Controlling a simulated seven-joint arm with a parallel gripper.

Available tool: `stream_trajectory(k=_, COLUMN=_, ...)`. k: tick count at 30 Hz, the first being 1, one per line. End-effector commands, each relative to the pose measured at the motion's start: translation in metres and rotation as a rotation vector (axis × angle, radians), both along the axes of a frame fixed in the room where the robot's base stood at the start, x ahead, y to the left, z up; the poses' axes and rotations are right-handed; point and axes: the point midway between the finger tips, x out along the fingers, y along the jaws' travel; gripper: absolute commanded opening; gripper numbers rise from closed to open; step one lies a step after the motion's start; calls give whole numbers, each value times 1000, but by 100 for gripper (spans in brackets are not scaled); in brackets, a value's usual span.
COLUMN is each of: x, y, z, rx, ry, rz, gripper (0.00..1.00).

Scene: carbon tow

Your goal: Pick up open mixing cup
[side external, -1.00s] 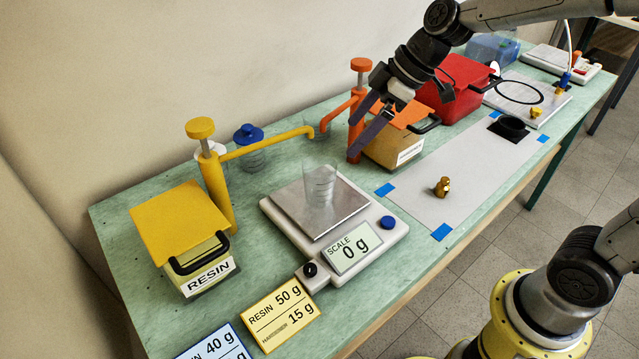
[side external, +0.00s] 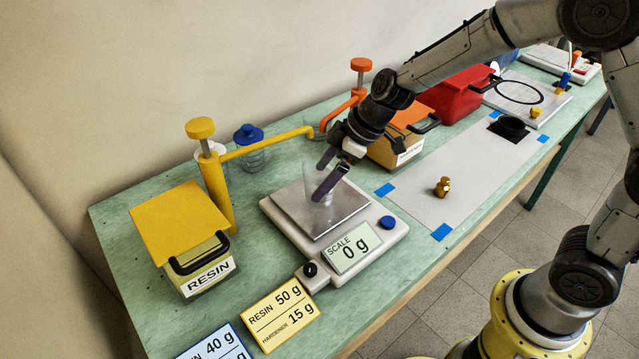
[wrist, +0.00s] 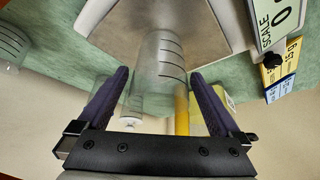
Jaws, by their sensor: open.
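The open mixing cup (side external: 318,182) is clear with dark level marks and stands upright on the scale's metal plate (side external: 299,213). The scale display (side external: 351,249) reads 0 g. My gripper (side external: 322,180) is open at the cup, its dark fingers slanting down and covering part of it in the side view. In the wrist view the cup (wrist: 160,65) lies between and just beyond the two spread fingers (wrist: 158,85), with a gap on each side. I cannot tell whether a finger touches it.
A yellow resin pump (side external: 215,185) and its spout stand left of and behind the scale. A blue-lidded jar (side external: 250,150) is behind. An orange pump (side external: 361,80) and red box (side external: 460,92) are to the right. The grey mat (side external: 460,185) is mostly clear.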

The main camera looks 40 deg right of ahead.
Motion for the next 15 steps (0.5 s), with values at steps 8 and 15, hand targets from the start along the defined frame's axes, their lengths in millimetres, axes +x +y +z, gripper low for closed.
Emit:
stream_trajectory(k=8, x=7, y=6, z=-15, rx=0, ry=-1, rz=0, gripper=100)
stream_trajectory(k=15, x=6, y=6, z=-14, rx=0, ry=-1, rz=0, gripper=82)
